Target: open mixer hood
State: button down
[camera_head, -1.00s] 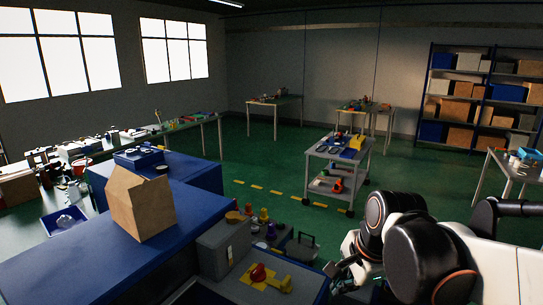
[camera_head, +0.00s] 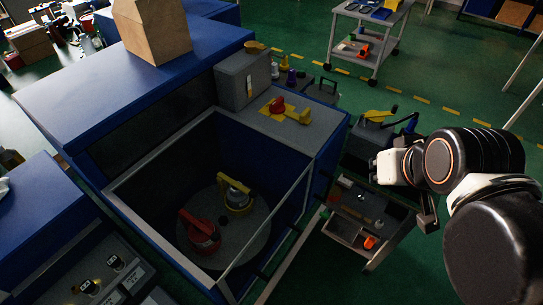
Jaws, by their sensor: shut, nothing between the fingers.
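The mixer (camera_head: 255,145) is a blue machine with a square grey-rimmed well in its top. Inside the well, a round plate carries a red-handled pot (camera_head: 203,236) and a yellow-handled pot (camera_head: 236,195). A thin pale bar (camera_head: 268,232) runs along the well's near right side. It looks like the edge of a clear hood, but I cannot tell how the hood stands. My gripper (camera_head: 428,215) is at the right, shut and empty, beside the mixer and apart from it. The arm partly hides its fingers.
A grey control box (camera_head: 243,78) and a red-and-yellow switch (camera_head: 285,110) sit behind the well. A cardboard bag (camera_head: 152,30) stands on the blue top. A small cart (camera_head: 358,218) is right of the mixer.

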aim_at(208, 283)
jog(key=k+j+u, duration=0.1)
jog(key=u, duration=0.8)
jog(key=k+j+z, duration=0.2)
jog(key=k, duration=0.35)
